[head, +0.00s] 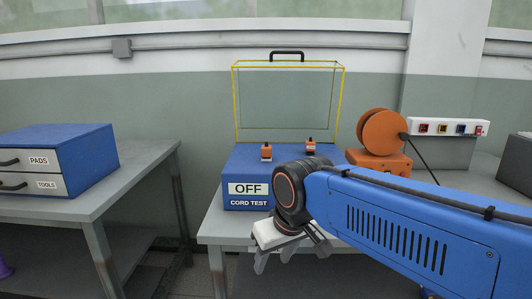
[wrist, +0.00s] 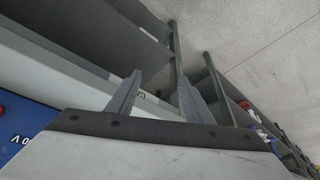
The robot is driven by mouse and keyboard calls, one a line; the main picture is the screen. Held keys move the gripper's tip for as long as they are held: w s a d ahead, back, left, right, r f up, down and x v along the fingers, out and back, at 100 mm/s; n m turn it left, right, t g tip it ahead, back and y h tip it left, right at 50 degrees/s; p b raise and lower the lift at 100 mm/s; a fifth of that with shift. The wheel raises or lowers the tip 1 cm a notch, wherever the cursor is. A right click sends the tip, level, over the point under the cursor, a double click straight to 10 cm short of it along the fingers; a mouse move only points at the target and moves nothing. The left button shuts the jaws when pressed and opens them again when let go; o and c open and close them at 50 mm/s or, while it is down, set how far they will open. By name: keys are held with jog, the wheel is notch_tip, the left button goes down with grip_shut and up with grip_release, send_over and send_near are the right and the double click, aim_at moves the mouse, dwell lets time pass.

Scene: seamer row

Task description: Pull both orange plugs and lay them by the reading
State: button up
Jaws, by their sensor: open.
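Two orange plugs stand upright on top of the blue cord test box in the head view, the left plug (head: 266,153) and the right plug (head: 310,146). The box (head: 232,178) bears a white reading panel (head: 249,189) on its front that shows OFF. A clear cover with a yellow frame (head: 236,100) and black handle stands upright behind the plugs. My gripper (head: 288,257) is open and empty, in front of and below the box, apart from both plugs. Its two grey fingers also show in the wrist view (wrist: 160,95). My arm hides the box's right front.
An orange cord reel (head: 383,132) stands right of the box, near a white socket strip (head: 433,128) on the wall. A blue drawer cabinet (head: 85,155) sits on the left bench (head: 120,180). A floor gap separates the benches. My arm crosses the right bench.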

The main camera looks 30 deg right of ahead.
jog(key=w+d+r+m+g, duration=0.1)
jog(key=w+d+r+m, duration=0.15)
jog(key=w+r, duration=0.5)
jog(key=w+d+r+m+g, duration=0.1)
jog(key=w+d+r, duration=0.2)
jog(key=w+r, duration=0.45)
notch_tip(320, 180, up, 10)
jog(key=m+g, duration=0.2)
jog(key=m, duration=0.1)
send_over(266, 146)
jog(key=s, duration=0.1)
jog(key=shift+s+a+f+n, duration=0.1)
jog(key=shift+a+f+n, duration=0.15)
jog(key=shift+a, duration=0.15)
jog(key=shift+w+d+r, duration=0.3)
jog(key=shift+w+d, duration=0.1)
jog(key=shift+f, duration=4.5)
jog(key=shift+c, duration=0.6)
